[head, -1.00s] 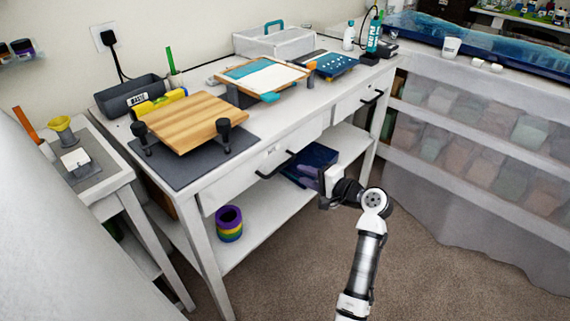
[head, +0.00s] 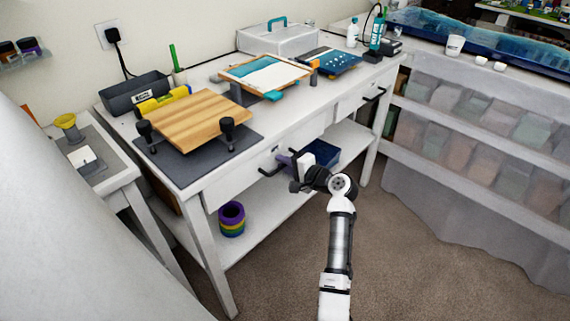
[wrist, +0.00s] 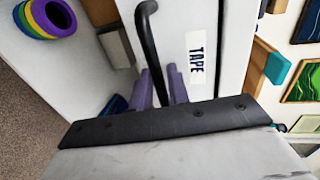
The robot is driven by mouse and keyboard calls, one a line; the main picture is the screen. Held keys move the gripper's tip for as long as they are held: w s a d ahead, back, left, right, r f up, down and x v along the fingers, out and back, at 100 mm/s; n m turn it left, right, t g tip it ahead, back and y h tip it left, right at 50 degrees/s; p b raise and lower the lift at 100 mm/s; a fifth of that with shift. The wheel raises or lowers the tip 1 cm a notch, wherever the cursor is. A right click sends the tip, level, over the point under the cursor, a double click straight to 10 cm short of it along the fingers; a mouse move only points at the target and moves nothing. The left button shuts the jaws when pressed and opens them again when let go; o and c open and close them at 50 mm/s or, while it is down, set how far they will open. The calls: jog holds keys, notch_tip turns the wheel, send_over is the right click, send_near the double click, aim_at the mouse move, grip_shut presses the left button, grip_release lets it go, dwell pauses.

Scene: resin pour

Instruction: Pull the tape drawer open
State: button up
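The tape drawer (head: 240,176) is in the workbench's front, left of the middle, and looks shut. In the wrist view the drawer front (wrist: 221,70) carries a white label (wrist: 195,53) reading TAPE. Its black bar handle (wrist: 150,45) runs down toward my gripper (wrist: 160,82). The two purple fingers are apart, one on each side of the handle's lower part. I cannot tell whether they touch it. In the head view my gripper (head: 284,161) is at the right end of the handle (head: 268,171).
A second drawer handle (head: 375,95) is farther right. A wooden board (head: 199,120) on clamps stands on the bench above the tape drawer. The lower shelf holds tape rolls (head: 231,218) and a blue bin (head: 322,152). Carpet in front is clear.

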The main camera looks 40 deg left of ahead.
grip_shut()
jog(key=shift+d, duration=0.15)
jog(key=f+p+v, duration=0.1)
jog(key=f+v, duration=0.1)
jog(key=v, duration=0.9)
jog(key=d+f+p+v, duration=0.1)
jog(key=f+p+v, duration=0.1)
jog(key=v, duration=0.9)
jog(key=shift+s+d+f, duration=0.2)
jog(key=shift+s+f, duration=0.05)
jog(key=shift+o, duration=1.7)
grip_release()
jog(key=b+v, duration=0.2)
jog(key=v, duration=1.1)
jog(key=shift+d+b, duration=0.3)
jog(key=shift+d, duration=0.05)
